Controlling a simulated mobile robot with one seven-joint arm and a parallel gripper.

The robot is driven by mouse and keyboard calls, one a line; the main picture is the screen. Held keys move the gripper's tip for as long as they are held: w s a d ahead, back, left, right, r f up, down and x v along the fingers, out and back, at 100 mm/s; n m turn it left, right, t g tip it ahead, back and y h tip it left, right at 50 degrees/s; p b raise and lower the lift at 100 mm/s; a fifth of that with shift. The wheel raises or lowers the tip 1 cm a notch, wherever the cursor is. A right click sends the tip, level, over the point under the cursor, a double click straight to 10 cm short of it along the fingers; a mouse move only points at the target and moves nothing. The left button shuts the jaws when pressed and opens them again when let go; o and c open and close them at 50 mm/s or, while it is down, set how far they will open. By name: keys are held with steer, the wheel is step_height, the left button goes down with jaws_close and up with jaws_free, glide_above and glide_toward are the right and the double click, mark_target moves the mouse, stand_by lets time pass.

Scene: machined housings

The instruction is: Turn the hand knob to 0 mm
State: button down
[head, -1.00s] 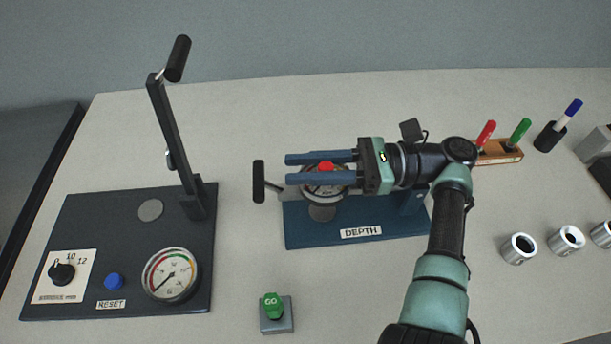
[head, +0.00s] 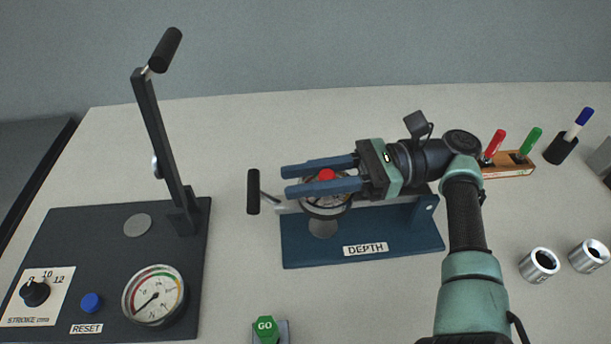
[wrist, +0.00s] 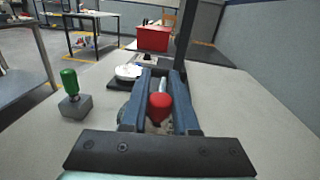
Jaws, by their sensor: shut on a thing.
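The red hand knob (head: 327,175) sits over the round dial (head: 325,208) on the blue DEPTH fixture (head: 295,250). My gripper (head: 305,178) lies level over the dial, with one blue finger on each side of the knob, shut on it. In the wrist view the red knob (wrist: 160,104) stands between the two blue fingers, with a pale rod behind it. The fingers and knob cover most of the dial face, so its reading cannot be told.
A black-handled lever (head: 253,192) sticks out left of the fixture. A dark panel with a tall lever (head: 160,140), gauge (head: 153,295) and RESET button (head: 91,302) stands at left. The green GO button (head: 265,328) is in front; metal cylinders (head: 540,264) and pens (head: 495,143) are at right.

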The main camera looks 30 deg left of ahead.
steer(key=c, duration=0.7)
jaws_free()
steer(key=shift+f, duration=0.1)
step_height(320, 180, up, 10)
steer(key=p, duration=0.2)
steer(key=shift+p, duration=0.35)
